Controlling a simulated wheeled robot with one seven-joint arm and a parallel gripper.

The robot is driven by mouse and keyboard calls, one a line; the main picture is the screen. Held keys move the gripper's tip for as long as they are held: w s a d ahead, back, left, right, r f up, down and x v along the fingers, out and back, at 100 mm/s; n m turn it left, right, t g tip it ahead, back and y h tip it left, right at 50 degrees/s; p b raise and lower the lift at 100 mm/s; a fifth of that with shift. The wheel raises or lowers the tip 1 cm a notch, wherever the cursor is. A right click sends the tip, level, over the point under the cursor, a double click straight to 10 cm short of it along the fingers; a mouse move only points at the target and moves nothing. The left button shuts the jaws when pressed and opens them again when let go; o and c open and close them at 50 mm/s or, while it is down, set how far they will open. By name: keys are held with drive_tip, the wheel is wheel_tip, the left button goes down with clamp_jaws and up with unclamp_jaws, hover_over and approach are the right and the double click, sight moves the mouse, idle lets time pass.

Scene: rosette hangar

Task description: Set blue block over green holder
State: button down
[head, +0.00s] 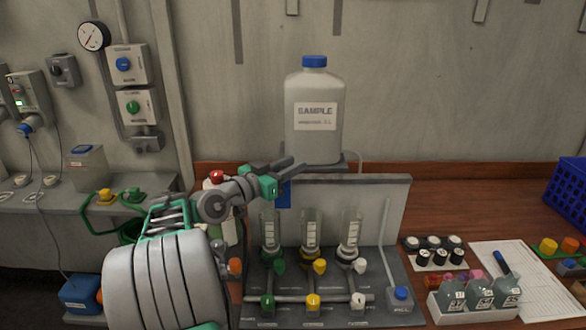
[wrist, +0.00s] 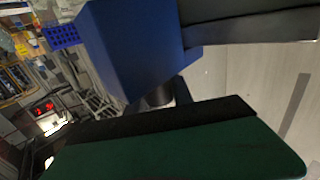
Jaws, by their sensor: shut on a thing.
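My gripper (head: 284,172) is shut on a blue block (head: 284,195), which hangs just below the fingers, in front of the grey back panel. In the wrist view the blue block (wrist: 135,45) is large and close, between a dark upper finger and a dark lower finger. A green-collared holder (head: 271,254) with a clear tube stands on the grey rack, below and slightly left of the block. The block is above it and apart from it. I cannot tell whether this is the green holder meant. The fingers hide part of the block's top.
A large white sample bottle (head: 315,130) stands on a shelf just behind my gripper. Yellow and white holders (head: 311,257) with tubes stand right of the green one. Bottles and papers crowd the far right.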

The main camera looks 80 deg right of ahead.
drive_tip(key=shift+s, duration=0.35)
drive_tip(key=c, duration=1.1)
unclamp_jaws()
drive_tip(key=shift+s, duration=0.1)
drive_tip(key=s+a+r+b, duration=0.2)
drive_tip(key=a+r+b, duration=0.1)
drive_tip(key=a+r, duration=1)
drive_tip(key=shift+s+a, duration=0.35)
